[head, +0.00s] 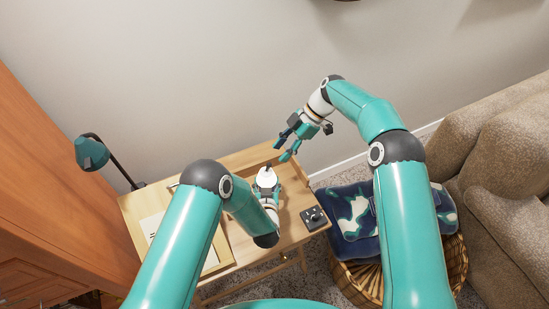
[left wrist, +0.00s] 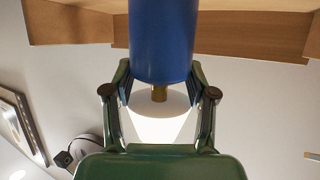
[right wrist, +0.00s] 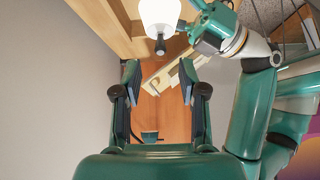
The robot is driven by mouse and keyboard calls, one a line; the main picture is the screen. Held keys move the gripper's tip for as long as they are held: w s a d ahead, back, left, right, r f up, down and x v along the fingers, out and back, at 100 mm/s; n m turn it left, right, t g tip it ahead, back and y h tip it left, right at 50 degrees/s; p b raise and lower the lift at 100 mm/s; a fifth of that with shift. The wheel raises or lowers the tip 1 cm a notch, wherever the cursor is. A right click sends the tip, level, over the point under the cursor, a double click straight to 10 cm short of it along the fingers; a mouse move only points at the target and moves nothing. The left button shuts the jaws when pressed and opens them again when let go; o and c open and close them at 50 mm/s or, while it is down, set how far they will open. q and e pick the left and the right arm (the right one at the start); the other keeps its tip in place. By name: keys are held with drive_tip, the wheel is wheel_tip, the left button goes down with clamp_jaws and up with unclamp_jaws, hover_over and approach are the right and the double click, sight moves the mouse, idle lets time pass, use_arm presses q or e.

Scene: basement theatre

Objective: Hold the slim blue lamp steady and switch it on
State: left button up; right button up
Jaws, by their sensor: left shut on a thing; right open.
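The slim blue lamp stands on the desk (head: 293,231). Its blue body (left wrist: 160,40) shows in the left wrist view, with a brass neck and white shade (left wrist: 160,122). The shade also shows in the head view (head: 266,179) and the right wrist view (right wrist: 159,14); it looks bright white, with a small dark knob (right wrist: 160,46) at its end. My left gripper (left wrist: 162,85) is shut on the lamp near the top of the blue body. My right gripper (head: 286,146) is open and empty, above and slightly right of the shade, apart from it. The lamp's base is hidden.
A teal desk lamp (head: 91,153) with a dark arm stands at the desk's left end. A framed paper (head: 152,226) lies left, a small dark box (head: 314,217) right. A basket (head: 361,284) with a blue patterned blanket and a sofa (head: 505,150) stand further right. The wall is behind.

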drive_tip(key=v, duration=0.5)
drive_tip(key=shift+w+d+r, duration=0.1)
drive_tip(key=shift+d+r, duration=0.1)
drive_tip(key=shift+r, duration=0.05)
use_arm(q)
drive_tip(key=o, duration=1.5)
drive_tip(key=shift+c, duration=0.2)
drive_tip(key=shift+s, duration=0.1)
